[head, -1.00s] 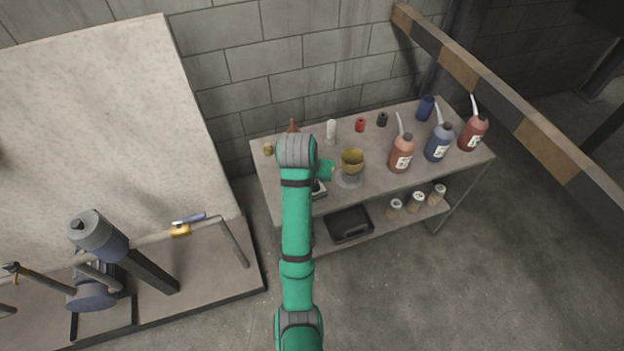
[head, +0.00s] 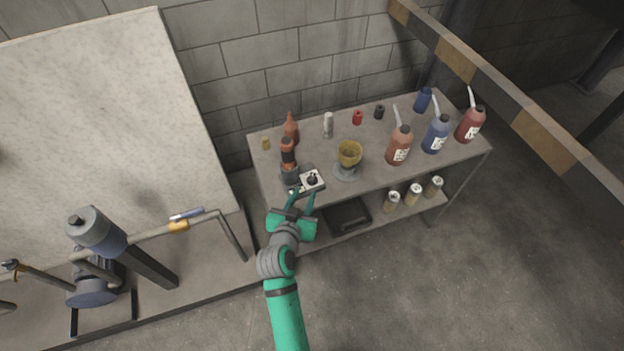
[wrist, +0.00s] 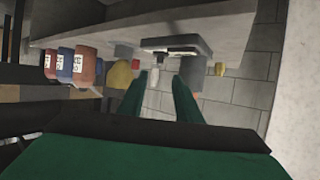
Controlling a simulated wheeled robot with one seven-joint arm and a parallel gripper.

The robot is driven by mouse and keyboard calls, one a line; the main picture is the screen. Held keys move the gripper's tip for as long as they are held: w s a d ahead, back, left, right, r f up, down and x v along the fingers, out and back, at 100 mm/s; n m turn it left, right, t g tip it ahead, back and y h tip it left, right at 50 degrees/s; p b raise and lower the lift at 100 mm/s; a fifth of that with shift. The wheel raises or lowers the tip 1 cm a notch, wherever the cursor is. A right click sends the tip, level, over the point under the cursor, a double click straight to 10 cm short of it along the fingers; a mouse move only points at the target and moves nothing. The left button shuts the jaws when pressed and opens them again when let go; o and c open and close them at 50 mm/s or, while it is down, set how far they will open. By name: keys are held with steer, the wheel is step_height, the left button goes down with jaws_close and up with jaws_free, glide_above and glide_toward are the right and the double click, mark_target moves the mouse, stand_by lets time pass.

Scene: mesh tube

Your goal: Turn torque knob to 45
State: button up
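The torque knob (head: 312,179) is a small dark knob on the pale top face of a small box-like device (head: 302,188) at the shelf's front left edge. Its setting is too small to read. My gripper (head: 301,195) is just in front of the device, its two green fingers spread apart and pointing at it. In the wrist view my open gripper (wrist: 160,76) has nothing clearly held between its fingers. The device (wrist: 178,46) shows there beyond the fingertips, near the grey top. I cannot tell whether a fingertip touches it.
An orange-and-black tool (head: 288,156) stands behind the device's left side. A yellow cup (head: 349,154) on a grey base is to the right. Several pump bottles, including a blue one (head: 436,135), stand farther right. A black case (head: 347,215) lies on the lower shelf.

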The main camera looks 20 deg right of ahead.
mark_target(312, 177)
steer(key=x, duration=1)
jaws_close()
